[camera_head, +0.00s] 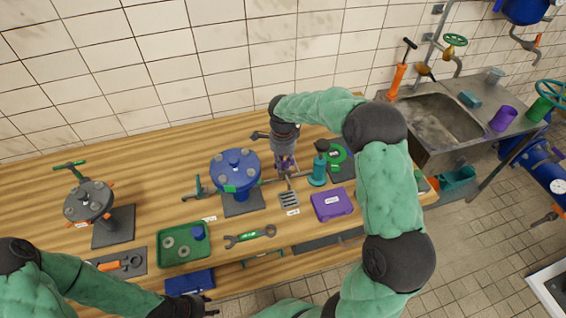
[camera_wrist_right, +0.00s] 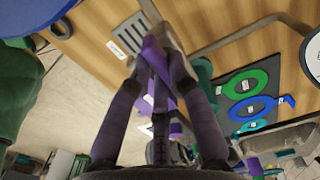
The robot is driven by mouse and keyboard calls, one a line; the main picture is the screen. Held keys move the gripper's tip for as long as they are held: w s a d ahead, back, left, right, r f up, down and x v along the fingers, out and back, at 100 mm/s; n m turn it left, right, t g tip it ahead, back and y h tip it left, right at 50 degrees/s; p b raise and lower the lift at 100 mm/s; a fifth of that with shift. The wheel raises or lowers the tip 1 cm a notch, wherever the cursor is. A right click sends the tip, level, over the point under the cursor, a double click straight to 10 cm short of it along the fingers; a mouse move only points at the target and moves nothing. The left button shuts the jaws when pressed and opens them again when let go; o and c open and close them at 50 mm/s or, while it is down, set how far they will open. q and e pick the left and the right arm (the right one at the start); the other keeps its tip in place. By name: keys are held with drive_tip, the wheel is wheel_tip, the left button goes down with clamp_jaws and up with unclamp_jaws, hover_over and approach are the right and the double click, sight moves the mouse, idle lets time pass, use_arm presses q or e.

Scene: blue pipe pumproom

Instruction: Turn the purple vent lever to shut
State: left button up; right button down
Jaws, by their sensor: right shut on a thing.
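The purple vent lever (camera_wrist_right: 152,52) shows between the fingertips of my right gripper (camera_wrist_right: 158,65) in the right wrist view. The gripper is shut on it. In the head view my right gripper (camera_head: 285,163) points down at the pipe beside the blue round valve body (camera_head: 235,171), and it hides most of the lever. The lever's exact angle is hard to tell. My left gripper (camera_head: 197,305) is low at the bottom edge of the head view, away from the lever, and its fingers are too dark to judge.
A grated drain plate (camera_head: 289,200), a purple case (camera_head: 331,204) and a teal bottle-shaped thing (camera_head: 319,168) stand close around my right gripper. A green tray (camera_head: 184,246) and a wrench (camera_head: 250,237) lie nearer the front edge. A sink (camera_head: 440,118) is at right.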

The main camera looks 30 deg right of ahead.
sight(283, 163)
idle(0.5)
drive_tip(key=c, duration=1.1)
unclamp_jaws()
drive_tip(key=shift+c, duration=0.2)
drive_tip(key=shift+r, duration=0.15)
wheel_tip(283, 163, up, 12)
